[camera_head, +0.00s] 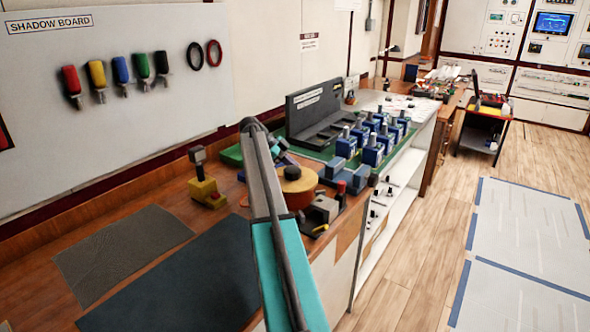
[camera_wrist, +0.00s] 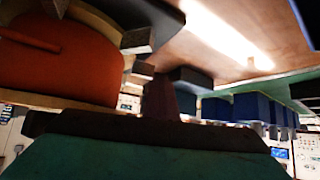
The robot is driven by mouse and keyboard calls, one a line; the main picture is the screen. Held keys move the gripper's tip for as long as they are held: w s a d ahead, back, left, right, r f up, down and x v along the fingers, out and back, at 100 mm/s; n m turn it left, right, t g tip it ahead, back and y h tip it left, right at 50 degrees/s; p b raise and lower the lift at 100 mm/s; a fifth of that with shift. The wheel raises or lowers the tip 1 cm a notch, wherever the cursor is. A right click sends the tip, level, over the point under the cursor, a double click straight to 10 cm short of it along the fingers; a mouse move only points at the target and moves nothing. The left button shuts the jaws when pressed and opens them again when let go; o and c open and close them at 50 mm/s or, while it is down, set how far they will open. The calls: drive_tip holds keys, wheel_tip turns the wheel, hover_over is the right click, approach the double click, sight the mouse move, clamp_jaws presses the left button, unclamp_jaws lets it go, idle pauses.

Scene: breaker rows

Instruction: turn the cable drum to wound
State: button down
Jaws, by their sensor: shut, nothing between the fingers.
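The cable drum (camera_head: 297,183) is an orange drum with a pale wooden flange, on the wooden bench in the head view, partly behind my arm. Its orange side (camera_wrist: 60,65) fills the left of the wrist view, close to the camera. My gripper (camera_wrist: 160,95) shows there as a dark shut post rising mid-frame, just right of the drum. It holds nothing. Whether it touches the drum I cannot tell. In the head view my arm hides most of the gripper. No mark showing the drum's turned position is readable.
A grey block with a red knob (camera_head: 325,207) stands right of the drum. Blue breakers (camera_head: 373,148) stand in rows on a green mat behind it. A yellow block with a lever (camera_head: 205,190) is at left. Dark mats (camera_head: 175,280) cover the near bench.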

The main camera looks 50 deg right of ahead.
drive_tip(key=shift+s+r+m+y+p, duration=0.15)
drive_tip(key=shift+s+m+y+p, duration=0.25)
drive_tip(key=shift+p, duration=0.75)
drive_tip(key=s+m+p, duration=0.1)
drive_tip(key=p, duration=0.2)
drive_tip(key=shift+d+g+y+p, duration=0.15)
drive_tip(key=shift+g+y+p, duration=0.15)
drive_tip(key=shift+g, duration=0.1)
drive_tip(key=shift+s+m+p, duration=0.1)
drive_tip(key=shift+m+p, duration=0.2)
drive_tip(key=shift+p, duration=0.45)
drive_tip(key=shift+s+d+y+p, duration=0.1)
drive_tip(key=shift+s+y+p, duration=0.25)
drive_tip(key=shift+p, duration=0.9)
drive_tip(key=s+m+y+p, duration=0.1)
drive_tip(key=p, duration=0.4)
drive_tip(key=shift+d+m+g, duration=0.1)
drive_tip(key=shift+m+g, duration=0.2)
drive_tip(key=p, duration=0.3)
drive_tip(key=shift+s+m+y, duration=0.25)
drive_tip(key=shift+s+m, duration=0.05)
drive_tip(key=shift+s, duration=0.05)
drive_tip(key=shift+s+f+p, duration=0.25)
drive_tip(key=shift+f+p, duration=0.05)
drive_tip(key=shift+p, duration=0.8)
drive_tip(key=shift+r, duration=0.2)
